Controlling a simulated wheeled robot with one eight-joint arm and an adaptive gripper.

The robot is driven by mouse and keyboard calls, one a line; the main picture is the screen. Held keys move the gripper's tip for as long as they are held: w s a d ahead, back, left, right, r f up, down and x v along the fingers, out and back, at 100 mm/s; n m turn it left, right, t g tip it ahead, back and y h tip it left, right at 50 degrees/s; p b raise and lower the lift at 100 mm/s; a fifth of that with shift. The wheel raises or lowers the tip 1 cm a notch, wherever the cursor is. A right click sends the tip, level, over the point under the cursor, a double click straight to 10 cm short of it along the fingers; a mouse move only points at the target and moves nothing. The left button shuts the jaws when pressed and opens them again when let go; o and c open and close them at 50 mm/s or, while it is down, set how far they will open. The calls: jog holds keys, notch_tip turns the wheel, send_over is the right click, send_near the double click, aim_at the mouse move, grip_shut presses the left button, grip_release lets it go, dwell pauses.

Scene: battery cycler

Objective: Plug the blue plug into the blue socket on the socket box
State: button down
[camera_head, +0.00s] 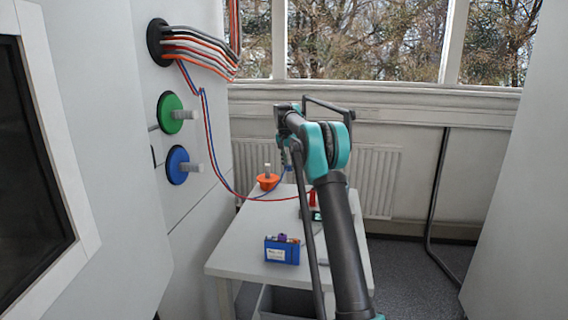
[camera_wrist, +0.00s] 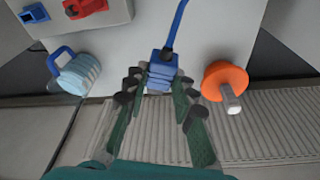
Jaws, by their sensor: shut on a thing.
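My gripper (camera_wrist: 160,80) is shut on the blue plug (camera_wrist: 161,68), a ridged block with a blue cable leaving it. In the head view my gripper (camera_head: 287,150) holds the plug above the far part of the table, and the plug is small there. The grey socket box (camera_wrist: 105,20) is at the upper left of the wrist view, cut off by the frame edge. Its blue socket (camera_wrist: 34,14) is a blue square with a dark opening. A red part (camera_wrist: 84,8) is beside it. The plug is apart from the box. In the head view my arm hides much of the box.
An orange base with a grey peg (camera_wrist: 223,84) stands right of the plug; it also shows in the head view (camera_head: 267,181). A light blue ridged object with a blue loop (camera_wrist: 76,70) is on the left. A blue battery (camera_head: 282,251) sits on the white table (camera_head: 235,240).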

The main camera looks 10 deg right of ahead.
jog(key=s+d+f+n+g+h, duration=0.1)
jog(key=s+d+f+n+h, duration=0.15)
jog(key=d+n, duration=0.8)
jog(key=s+d+f+n+h, duration=0.1)
jog(key=s+d+n+h, duration=0.2)
jog(key=n, duration=1.4)
jog(key=s+d+r+n+t+y, duration=0.25)
jog(key=s+d+n+t, duration=0.45)
jog(key=s+n+t, duration=0.45)
jog(key=shift+n+t, duration=0.25)
jog(key=shift+n, duration=0.25)
jog(key=shift+w+f, duration=0.2)
jog(key=shift+f, duration=1.5)
jog(key=shift+w+f, duration=0.2)
jog(key=shift+f, duration=1.5)
jog(key=shift+f, duration=0.7)
